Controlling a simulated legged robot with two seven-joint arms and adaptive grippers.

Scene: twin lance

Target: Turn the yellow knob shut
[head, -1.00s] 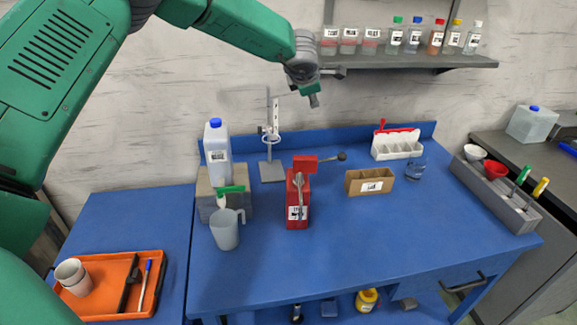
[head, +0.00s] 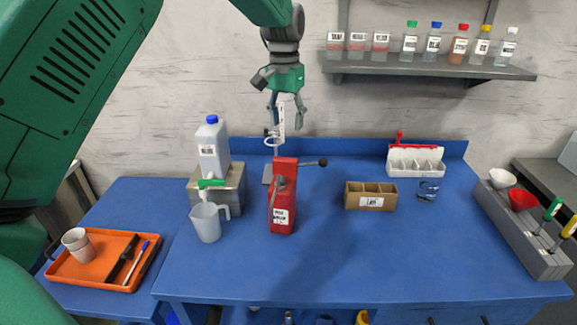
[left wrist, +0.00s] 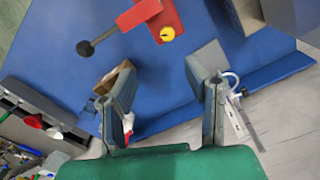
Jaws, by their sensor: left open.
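A small round yellow knob (left wrist: 167,33) shows on a red device (left wrist: 150,20) in the left wrist view. In the head view the red device (head: 284,205) stands upright on the blue bench, with a dark lever ending in a black ball pointing right; I cannot make out the yellow knob there. My left gripper (head: 286,116) is open and empty, above and behind the red device, in front of the metal stand with a ring. Its two fingers (left wrist: 160,80) are spread apart in the left wrist view, with the red device beyond them. My right gripper is out of view.
A grey jug (head: 207,223) and a blue-capped bottle (head: 212,148) on a block stand left of the device. A cardboard box (head: 370,188), a white rack (head: 415,170) and a glass (head: 428,190) are to the right. A bottle shelf (head: 430,67) hangs above. The front bench is clear.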

